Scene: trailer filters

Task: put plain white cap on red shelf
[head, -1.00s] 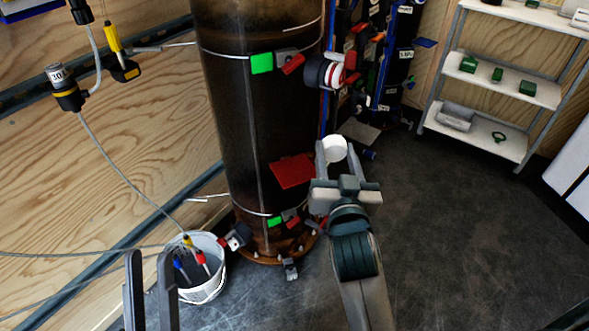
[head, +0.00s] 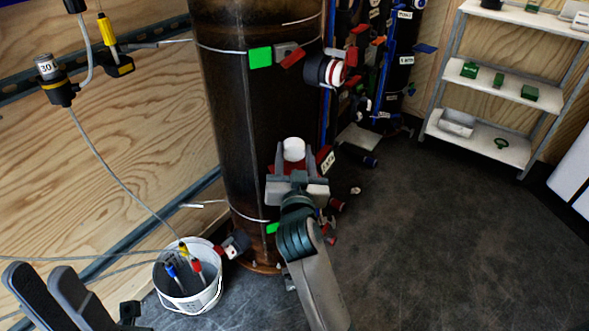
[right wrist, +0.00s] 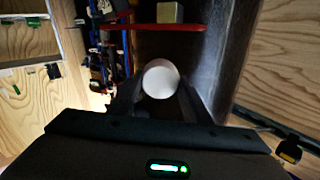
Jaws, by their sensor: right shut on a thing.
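The plain white cap (head: 293,149) is held upright between the fingertips of my right gripper (head: 293,157), in front of the dark column. The cap also shows as a pale disc in the right wrist view (right wrist: 161,79), between the two dark fingers. The red shelf (head: 324,158) is mostly hidden behind my right gripper in the head view. In the right wrist view it is a red bar (right wrist: 155,28) beyond the cap, apart from it, with a tan block (right wrist: 170,12) at it. My left gripper (head: 39,272) is open and empty at the lower left.
The tall dark column (head: 255,110) fills the middle, with green and red tags and wires around it. A white bucket (head: 205,298) with coloured-top tools stands at its lower left. A white rack (head: 490,80) stands back right. The floor right of the column is largely clear.

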